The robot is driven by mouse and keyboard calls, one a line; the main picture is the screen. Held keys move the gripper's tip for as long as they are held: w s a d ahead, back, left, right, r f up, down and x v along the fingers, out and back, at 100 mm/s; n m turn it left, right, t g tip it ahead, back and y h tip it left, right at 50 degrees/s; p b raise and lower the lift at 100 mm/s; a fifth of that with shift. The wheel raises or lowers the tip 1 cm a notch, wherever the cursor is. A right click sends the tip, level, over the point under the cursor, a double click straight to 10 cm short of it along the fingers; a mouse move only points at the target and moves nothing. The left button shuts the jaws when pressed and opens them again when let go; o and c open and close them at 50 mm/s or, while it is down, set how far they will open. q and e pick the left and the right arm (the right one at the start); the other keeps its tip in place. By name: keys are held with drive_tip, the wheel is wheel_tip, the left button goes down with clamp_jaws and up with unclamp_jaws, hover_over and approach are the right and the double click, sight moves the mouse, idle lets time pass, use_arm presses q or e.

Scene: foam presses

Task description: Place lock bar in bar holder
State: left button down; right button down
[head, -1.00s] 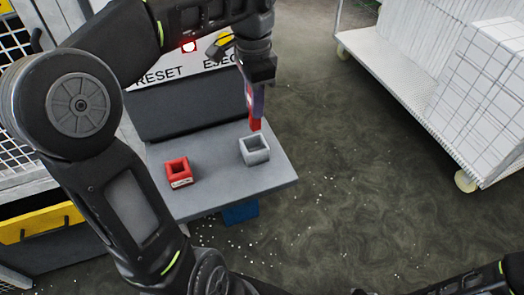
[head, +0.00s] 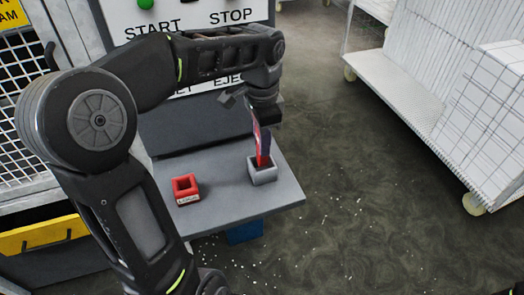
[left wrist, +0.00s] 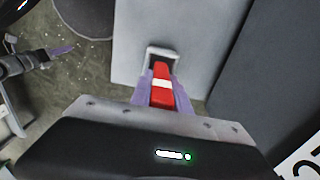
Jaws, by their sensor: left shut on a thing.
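The lock bar is a red bar (head: 261,148) with a white band, which also shows in the left wrist view (left wrist: 161,88). My left gripper (head: 264,142) is shut on it, with purple fingers on both sides. The bar points down, slightly tilted in the head view. Its lower end is at the opening of a grey square holder (head: 263,176), also in the left wrist view (left wrist: 150,52). It looks inside the opening, but its depth is hidden. A red square holder (head: 186,190) with a white label stands empty to the left. My right gripper (left wrist: 60,50) shows small in the left wrist view; its jaw gap is unclear.
Both holders stand on a grey shelf (head: 225,207) of the press. A panel with START and STOP labels (head: 190,22) rises behind. A white cart (head: 420,100) stands at the right. The floor between is clear.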

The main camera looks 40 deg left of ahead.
use_arm(q)
wheel_tip(320, 180, down, 3)
drive_tip(key=shift+f, duration=0.35)
drive_tip(key=shift+f, duration=0.15)
drive_tip(key=c, duration=1.2)
unclamp_jaws()
drive_tip(key=shift+c, duration=0.2)
